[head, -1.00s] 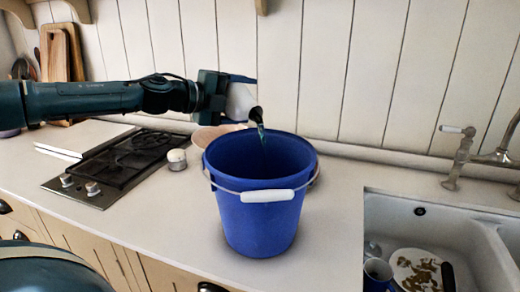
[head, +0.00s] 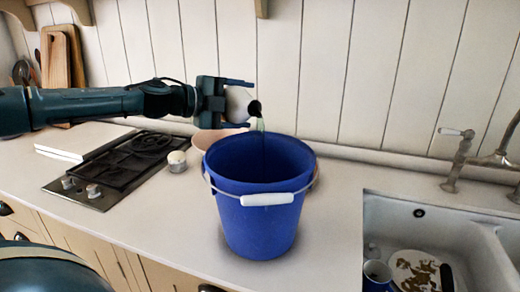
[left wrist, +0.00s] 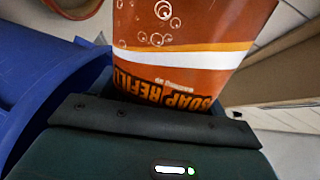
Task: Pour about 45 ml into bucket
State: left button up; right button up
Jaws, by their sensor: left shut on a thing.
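The blue bucket (head: 252,225) stands upright on the counter in the head view, with its white handle grip hanging at the front. My left gripper (head: 238,103) is shut on a soap refill container (head: 236,106), held tilted above the bucket's back rim. The container's dark mouth (head: 255,108) points right, and a thin, pale greenish stream (head: 262,126) shows below it, over the bucket. In the left wrist view the container (left wrist: 185,70) has an orange label reading "SOAP REFILL". The bucket's side (left wrist: 50,105) is at left there. The liquid level inside the bucket is hidden. My right gripper is out of view.
A pinkish bowl (head: 203,139) sits behind the bucket at left. A small white jar (head: 177,162) and a hob (head: 125,165) are farther left. The sink (head: 425,212) with a dirty plate and blue mug is at right. Counter between bucket and sink is clear.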

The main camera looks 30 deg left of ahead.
pick_arm(q)
jog(key=shift+r+n+p, duration=0.3)
jog(key=shift+r+n, duration=0.1)
jog(key=shift+r, duration=0.15)
jog(key=shift+f, duration=0.15)
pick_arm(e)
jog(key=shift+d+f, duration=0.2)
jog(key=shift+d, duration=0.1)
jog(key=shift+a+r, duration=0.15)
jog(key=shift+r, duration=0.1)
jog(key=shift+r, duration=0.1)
